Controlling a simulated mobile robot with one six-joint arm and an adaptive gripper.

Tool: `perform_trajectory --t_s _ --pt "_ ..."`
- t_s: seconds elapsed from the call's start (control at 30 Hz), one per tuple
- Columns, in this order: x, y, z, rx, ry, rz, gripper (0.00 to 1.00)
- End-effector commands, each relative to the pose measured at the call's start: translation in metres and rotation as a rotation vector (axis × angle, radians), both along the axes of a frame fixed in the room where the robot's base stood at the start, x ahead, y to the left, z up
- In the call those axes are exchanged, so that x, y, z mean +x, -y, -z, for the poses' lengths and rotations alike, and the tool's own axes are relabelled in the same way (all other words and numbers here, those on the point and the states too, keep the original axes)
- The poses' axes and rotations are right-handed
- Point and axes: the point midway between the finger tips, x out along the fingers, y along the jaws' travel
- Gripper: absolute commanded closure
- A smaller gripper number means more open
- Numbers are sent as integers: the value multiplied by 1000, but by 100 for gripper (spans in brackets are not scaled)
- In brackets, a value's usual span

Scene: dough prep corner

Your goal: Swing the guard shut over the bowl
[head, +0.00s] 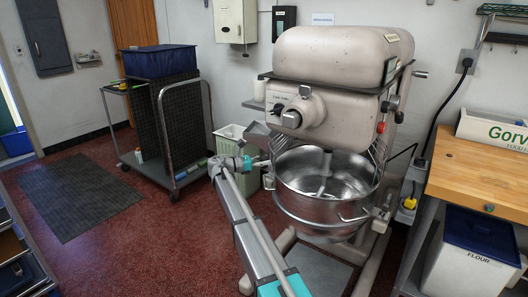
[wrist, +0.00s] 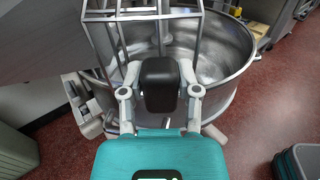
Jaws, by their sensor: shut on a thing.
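The steel bowl (head: 325,196) sits under the big grey mixer (head: 335,75), its front open to view. The guard, a wire frame (head: 279,146), stands at the bowl's left side in the head view, with more bars at the right (head: 378,143). In the wrist view its bars (wrist: 150,17) cross above the bowl (wrist: 228,55) at upper left, leaving the right part uncovered. My gripper (head: 262,160) is at the bowl's left rim. In the wrist view both fingers are closed on a dark rounded grip (wrist: 160,82), which hides its joint to the guard.
A pale bin (head: 236,150) stands behind my gripper, left of the mixer. A trolley with a blue crate (head: 160,61) is farther left. A wooden bench (head: 480,170) and flour bin (head: 470,255) are at right.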

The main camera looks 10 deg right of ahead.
Motion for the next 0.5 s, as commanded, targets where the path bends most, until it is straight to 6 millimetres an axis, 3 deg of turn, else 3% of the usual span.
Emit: perform_trajectory --t_s 0.5 --pt "-16 5 0 -1 0 -47 100"
